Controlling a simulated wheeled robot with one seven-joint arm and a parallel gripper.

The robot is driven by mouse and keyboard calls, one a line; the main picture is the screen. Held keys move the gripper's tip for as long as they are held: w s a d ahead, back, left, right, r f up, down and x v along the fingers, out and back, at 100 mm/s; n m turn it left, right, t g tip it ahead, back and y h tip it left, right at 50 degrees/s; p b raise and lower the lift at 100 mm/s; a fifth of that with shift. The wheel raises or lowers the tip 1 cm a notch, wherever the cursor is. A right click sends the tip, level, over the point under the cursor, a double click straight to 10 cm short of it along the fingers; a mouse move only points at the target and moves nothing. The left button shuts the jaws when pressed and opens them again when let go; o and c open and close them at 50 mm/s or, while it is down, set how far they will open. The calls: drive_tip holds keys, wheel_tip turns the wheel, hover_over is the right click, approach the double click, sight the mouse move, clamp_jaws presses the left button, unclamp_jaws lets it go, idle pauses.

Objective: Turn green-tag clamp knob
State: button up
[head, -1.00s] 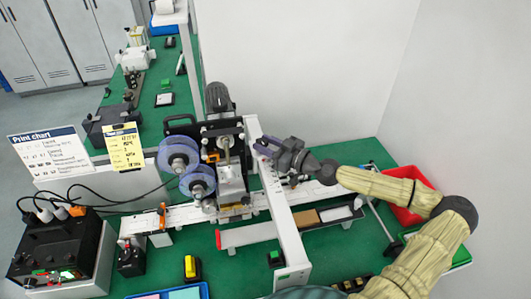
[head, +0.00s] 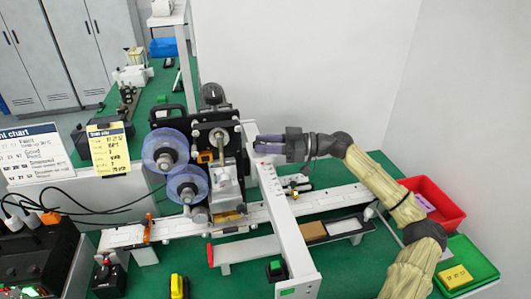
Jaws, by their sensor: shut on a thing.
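My gripper (head: 268,145) reaches in from the right to the far end of the long white beam (head: 285,225), beside the labelling machine (head: 215,155). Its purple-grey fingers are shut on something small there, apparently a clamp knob. The fingers hide it, and I cannot make out its shape or turn. No green tag shows at the fingers. A small green patch (head: 287,292) is on the near end of the white beam.
Two clear blue reels (head: 165,150) stand left of the machine. A white conveyor rail (head: 330,200) runs below my arm. A red bin (head: 440,212) and green tray (head: 478,262) stand at the right. A yellow-topped switch (head: 178,287) sits in front.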

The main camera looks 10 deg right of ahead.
sight(264, 140)
drive_tip(key=n+g, duration=0.1)
drive_tip(key=g, duration=0.1)
drive_tip(key=n+g, duration=0.2)
drive_tip(key=g, duration=0.1)
drive_tip(key=w+n+g, duration=0.1)
drive_tip(key=g, duration=0.1)
drive_tip(key=shift+r+n, duration=0.1)
drive_tip(key=shift+n, duration=0.3)
drive_tip(key=shift+w+a+n+g+h+p, duration=0.1)
drive_tip(key=shift+n+g+h+p, duration=0.1)
drive_tip(key=shift+n+g, duration=0.75)
drive_tip(key=shift+n+g+h+p, duration=0.2)
drive_tip(key=shift+n+g, duration=0.25)
drive_tip(key=shift+g, duration=0.9)
drive_tip(key=shift+n+g+h, duration=0.3)
drive_tip(key=shift+n+g, duration=0.1)
drive_tip(key=shift+g, duration=0.2)
drive_tip(key=o, duration=1)
wheel_tip(264, 140, up, 10)
drive_tip(key=shift+f, duration=0.15)
